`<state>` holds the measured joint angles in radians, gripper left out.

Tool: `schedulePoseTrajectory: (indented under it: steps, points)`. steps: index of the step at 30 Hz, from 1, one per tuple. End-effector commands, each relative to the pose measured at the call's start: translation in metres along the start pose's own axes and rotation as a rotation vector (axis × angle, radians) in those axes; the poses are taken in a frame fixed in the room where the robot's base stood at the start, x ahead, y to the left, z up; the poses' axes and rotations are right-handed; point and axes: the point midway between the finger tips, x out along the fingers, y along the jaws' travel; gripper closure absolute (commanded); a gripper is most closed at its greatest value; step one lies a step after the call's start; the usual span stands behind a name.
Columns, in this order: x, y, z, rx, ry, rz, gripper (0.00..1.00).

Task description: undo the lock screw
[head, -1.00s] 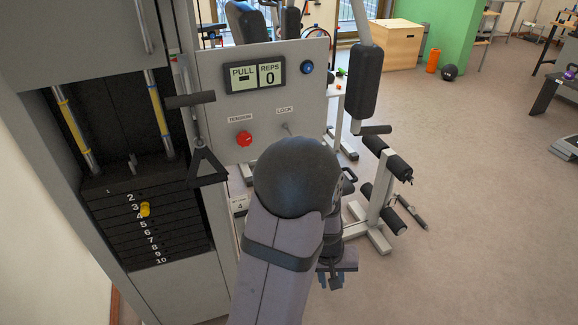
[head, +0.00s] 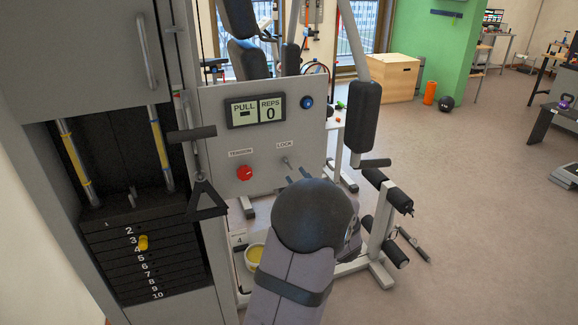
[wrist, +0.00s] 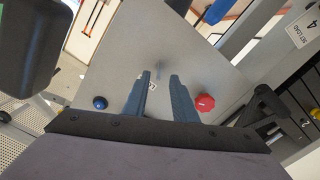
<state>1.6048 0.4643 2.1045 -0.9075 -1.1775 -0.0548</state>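The lock screw (head: 286,161) is a small grey handle under the LOCK label on the grey panel (head: 300,118). In the wrist view the lock screw (wrist: 160,67) shows as a blurred grey stub just beyond my fingertips, roughly between them. My gripper (head: 299,174) is in front of the panel, just below and right of the screw in the head view. In the wrist view my gripper (wrist: 163,75) has its two blue-grey fingers spread with an empty gap. The fingers appear apart from the screw. The arm hides the rest of the gripper in the head view.
A red tension knob (head: 244,173) is left of the screw and a blue button (head: 307,102) is above it. A black triangular handle (head: 205,200) hangs left of the panel. A padded arm (head: 365,108) stands right.

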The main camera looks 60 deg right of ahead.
Motion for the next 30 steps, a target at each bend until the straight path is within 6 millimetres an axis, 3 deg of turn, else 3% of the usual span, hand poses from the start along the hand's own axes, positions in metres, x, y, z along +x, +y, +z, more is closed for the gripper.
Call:
schedulePoseTrajectory:
  steps: [8,24,30]
  points:
    - [0.004,0.001,-0.005,-0.004,0.016,0.002,0.75]
    - [0.064,0.001,-0.006,-0.004,0.014,0.002,0.75]
    - [0.073,0.001,-0.005,-0.004,0.014,0.003,0.75]
